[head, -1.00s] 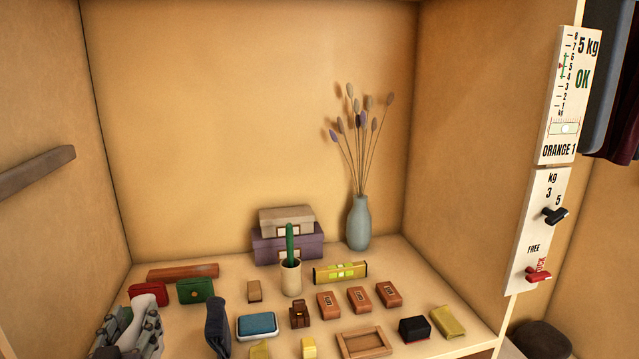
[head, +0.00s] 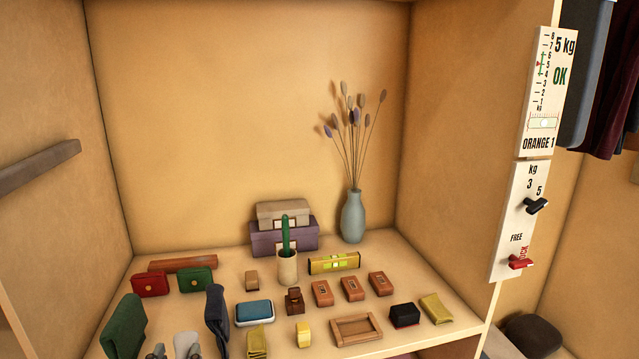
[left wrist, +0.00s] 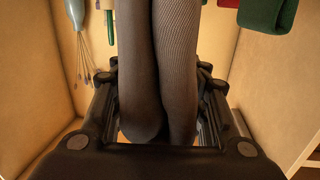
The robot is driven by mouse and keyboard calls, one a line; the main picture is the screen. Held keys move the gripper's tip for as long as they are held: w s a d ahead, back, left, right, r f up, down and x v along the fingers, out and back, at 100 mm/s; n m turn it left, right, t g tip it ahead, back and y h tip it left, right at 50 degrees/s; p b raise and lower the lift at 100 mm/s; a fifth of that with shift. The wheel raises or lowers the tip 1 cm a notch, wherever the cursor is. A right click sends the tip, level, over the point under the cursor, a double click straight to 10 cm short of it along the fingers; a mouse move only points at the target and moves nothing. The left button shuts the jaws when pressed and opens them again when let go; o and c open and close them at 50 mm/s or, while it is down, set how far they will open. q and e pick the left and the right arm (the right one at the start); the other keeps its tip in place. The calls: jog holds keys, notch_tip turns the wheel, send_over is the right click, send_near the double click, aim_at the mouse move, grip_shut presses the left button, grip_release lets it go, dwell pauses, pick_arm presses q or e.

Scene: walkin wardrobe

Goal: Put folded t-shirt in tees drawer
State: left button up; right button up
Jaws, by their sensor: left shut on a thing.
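My left gripper (head: 174,350) shows only in part at the bottom left of the head view. In the left wrist view it (left wrist: 158,80) is shut on a dark, finely ribbed, folded cloth (left wrist: 175,70) with two rounded layers between the fingers. A dark folded cloth (head: 216,318) stands at the shelf's front in the head view; it seems to be the held one, but I cannot be sure. A green folded cloth (head: 124,328) stands to its left, apart from the gripper. I cannot tell which is the t-shirt. No tees drawer shows. My right gripper is not in view.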

pick_arm(q)
jog(key=s+d+f, duration=0.2)
jog(key=s, duration=0.3)
jog(key=s+d+f+h, duration=0.1)
jog(key=s+d+f, duration=0.1)
jog(key=s, duration=0.4)
jog(key=shift+s+d+f+m+h, duration=0.3)
jog(key=shift+d+f, duration=0.1)
jog(key=shift+f, duration=0.15)
